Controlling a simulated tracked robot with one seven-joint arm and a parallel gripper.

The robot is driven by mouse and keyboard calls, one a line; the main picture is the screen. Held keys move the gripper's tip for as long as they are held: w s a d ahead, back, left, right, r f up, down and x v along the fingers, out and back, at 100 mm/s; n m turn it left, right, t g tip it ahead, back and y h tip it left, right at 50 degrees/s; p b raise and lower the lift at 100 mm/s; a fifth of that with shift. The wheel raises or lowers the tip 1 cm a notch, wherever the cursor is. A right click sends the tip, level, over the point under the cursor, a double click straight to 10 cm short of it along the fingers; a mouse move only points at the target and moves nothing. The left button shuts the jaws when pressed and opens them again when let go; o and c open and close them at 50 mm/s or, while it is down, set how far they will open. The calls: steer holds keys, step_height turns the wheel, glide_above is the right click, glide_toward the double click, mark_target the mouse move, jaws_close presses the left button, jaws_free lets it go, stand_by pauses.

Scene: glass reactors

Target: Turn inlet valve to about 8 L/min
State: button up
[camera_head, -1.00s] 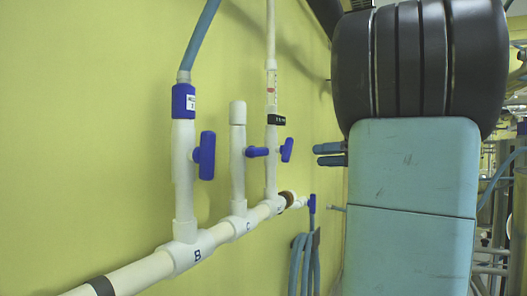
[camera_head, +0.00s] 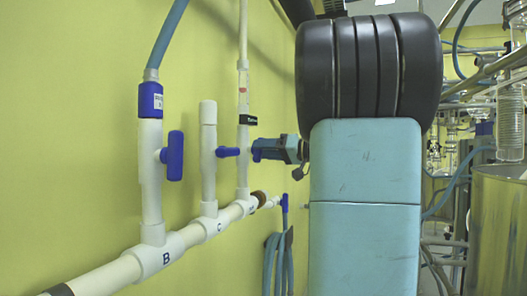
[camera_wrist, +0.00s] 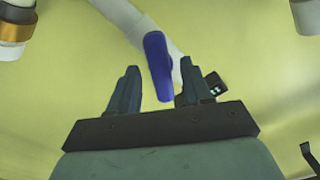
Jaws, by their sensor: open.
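The flow meter (camera_head: 243,88) with a red mark is on the third white pipe, above a black band. The blue valve handle (camera_wrist: 157,62) shows between my fingers in the wrist view, with a gap on each side. In the head view, my gripper hides this handle on the third pipe. My gripper (camera_head: 259,150) is open beside that pipe, and its open fingers also show in the wrist view (camera_wrist: 160,70). The flow reading is too small to tell.
A blue handle (camera_head: 228,152) on the capped middle pipe is close left of my gripper. Another blue handle (camera_head: 175,156) is on the left pipe, marked B below. A coiled blue hose (camera_head: 277,262) hangs below. Glassware and a metal vessel (camera_head: 490,230) stand at right.

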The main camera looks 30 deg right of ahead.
steer(key=shift+x, duration=0.95)
steer(key=c, duration=0.9)
steer(key=shift+m, duration=0.8)
steer(key=shift+d, duration=0.1)
steer(key=o, duration=0.9)
